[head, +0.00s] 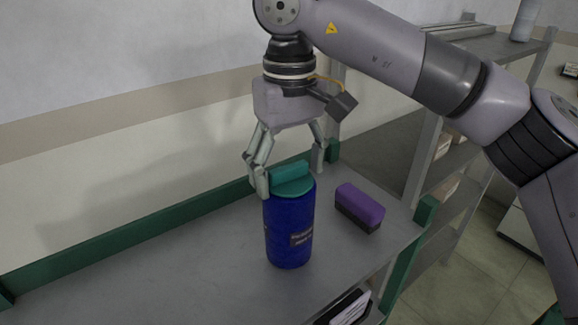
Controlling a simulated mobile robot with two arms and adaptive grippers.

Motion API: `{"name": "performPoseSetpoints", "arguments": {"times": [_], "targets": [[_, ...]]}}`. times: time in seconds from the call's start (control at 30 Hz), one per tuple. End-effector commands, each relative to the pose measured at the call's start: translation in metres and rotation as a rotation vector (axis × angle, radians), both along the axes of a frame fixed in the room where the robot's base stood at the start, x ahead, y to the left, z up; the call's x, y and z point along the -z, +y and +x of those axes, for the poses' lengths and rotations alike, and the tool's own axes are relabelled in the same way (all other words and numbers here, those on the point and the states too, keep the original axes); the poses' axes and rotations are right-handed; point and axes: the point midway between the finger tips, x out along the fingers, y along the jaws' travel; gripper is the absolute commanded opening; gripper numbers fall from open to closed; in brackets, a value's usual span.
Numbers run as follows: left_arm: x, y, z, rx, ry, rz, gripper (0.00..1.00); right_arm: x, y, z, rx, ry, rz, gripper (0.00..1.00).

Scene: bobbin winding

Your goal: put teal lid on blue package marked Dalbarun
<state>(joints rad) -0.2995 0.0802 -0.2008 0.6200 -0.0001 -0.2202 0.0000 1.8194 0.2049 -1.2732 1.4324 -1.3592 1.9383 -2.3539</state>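The blue package (289,232) is an upright cylinder on the grey shelf top, with a dark label on its front whose text is too small to read. The teal lid (292,187), with a raised bar-shaped grip, sits level on top of the package; I cannot tell if it is fully seated. My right gripper (290,177) points down over the lid. Its fingers are spread, one on the left of the lid and one on the right behind it, with a visible gap at the right finger. My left gripper is not in view.
A purple and dark block (360,207) lies to the right of the package. A dark object with a white label (350,308) is at the front edge. A green rail (130,235) runs along the wall side. The shelf's left part is clear. A grey rack stands at right.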

Motion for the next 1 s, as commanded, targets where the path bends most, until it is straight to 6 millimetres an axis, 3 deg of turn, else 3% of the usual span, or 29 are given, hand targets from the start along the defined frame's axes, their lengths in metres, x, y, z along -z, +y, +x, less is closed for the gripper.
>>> {"name": "performPoseSetpoints", "arguments": {"times": [0.17,0.57,1.0], "targets": [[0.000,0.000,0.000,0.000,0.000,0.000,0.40,0.000,0.000,0.000,0.000,0.000,0.000,0.85],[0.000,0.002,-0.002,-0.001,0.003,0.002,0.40,-0.008,0.000,0.000,0.001,-0.002,0.001,0.85],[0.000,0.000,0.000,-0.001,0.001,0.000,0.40,-0.094,0.000,0.000,0.003,-0.006,0.000,0.85]]}}
